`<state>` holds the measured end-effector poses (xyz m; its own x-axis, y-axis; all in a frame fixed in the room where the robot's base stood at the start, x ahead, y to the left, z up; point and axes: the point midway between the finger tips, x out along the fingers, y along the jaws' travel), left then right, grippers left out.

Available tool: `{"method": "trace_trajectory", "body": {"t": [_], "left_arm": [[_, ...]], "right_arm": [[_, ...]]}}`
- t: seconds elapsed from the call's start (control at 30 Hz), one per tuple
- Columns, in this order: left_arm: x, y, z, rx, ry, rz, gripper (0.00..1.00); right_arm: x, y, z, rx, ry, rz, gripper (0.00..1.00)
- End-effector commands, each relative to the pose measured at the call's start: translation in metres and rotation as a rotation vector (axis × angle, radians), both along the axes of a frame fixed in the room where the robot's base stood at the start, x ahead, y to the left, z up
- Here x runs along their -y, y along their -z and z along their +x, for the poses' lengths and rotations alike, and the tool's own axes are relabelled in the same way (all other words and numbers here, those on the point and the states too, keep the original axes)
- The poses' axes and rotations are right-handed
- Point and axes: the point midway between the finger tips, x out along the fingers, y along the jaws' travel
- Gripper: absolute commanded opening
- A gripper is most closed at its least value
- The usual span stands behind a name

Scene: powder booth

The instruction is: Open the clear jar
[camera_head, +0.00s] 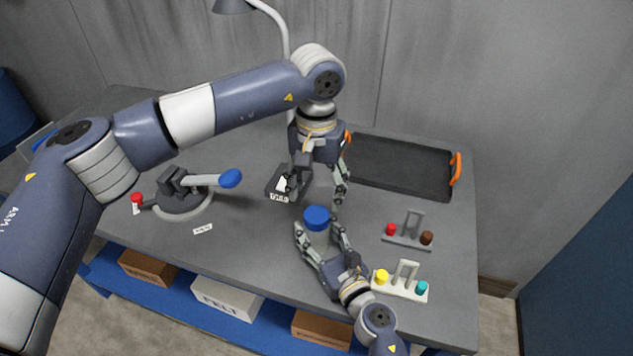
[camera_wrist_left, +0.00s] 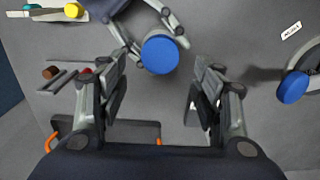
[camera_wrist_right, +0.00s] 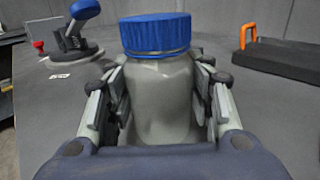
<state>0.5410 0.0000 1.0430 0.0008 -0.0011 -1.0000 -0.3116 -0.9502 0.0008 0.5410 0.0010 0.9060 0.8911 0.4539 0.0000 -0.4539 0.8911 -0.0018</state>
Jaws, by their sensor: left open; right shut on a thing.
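The clear jar (camera_wrist_right: 162,95) stands upright on the grey table with a blue screw lid (camera_wrist_right: 156,34) on top. In the head view the lid (camera_head: 316,216) sits above the jar body (camera_head: 318,240). My right gripper (camera_head: 321,238) is shut around the jar body, below the lid, one finger on each side. My left gripper (camera_head: 316,192) points down above the jar and is open and empty. In the left wrist view the lid (camera_wrist_left: 160,54) lies just beyond the two spread fingers, roughly midway between them, with no contact visible.
A dark tray (camera_head: 400,166) with orange handles lies at the back right. Two small racks (camera_head: 408,243) (camera_head: 400,288) with coloured caps stand right of the jar. A clamp-like device (camera_head: 183,190) with a blue-knobbed lever is at the left. A dark block (camera_head: 283,186) lies behind the jar.

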Motion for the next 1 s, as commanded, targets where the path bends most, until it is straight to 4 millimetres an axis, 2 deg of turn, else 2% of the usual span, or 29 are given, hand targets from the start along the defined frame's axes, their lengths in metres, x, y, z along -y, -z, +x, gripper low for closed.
{"method": "trace_trajectory", "body": {"t": [0.2, 0.4, 0.77, 0.8, 1.0], "left_arm": [[-0.001, 0.036, -0.001, -0.005, -0.002, 0.002, 0.6], [0.0, 0.059, -0.001, -0.003, -0.003, 0.001, 0.6], [0.0, 0.066, 0.0, -0.001, -0.003, 0.001, 0.6], [0.0, 0.066, 0.0, -0.001, -0.003, 0.001, 0.58], [0.0, 0.066, 0.0, -0.001, -0.003, 0.001, 0.14]], "right_arm": [[0.0, 0.001, 0.0, -0.001, 0.0, -0.002, 0.0], [0.0, 0.001, 0.0, -0.001, 0.0, -0.002, 0.0], [0.0, 0.001, 0.0, -0.001, 0.0, -0.002, 0.0], [0.0, 0.001, 0.0, -0.001, 0.0, -0.002, 0.0], [0.0, 0.001, 0.0, -0.001, 0.0, -0.002, 0.0]]}}
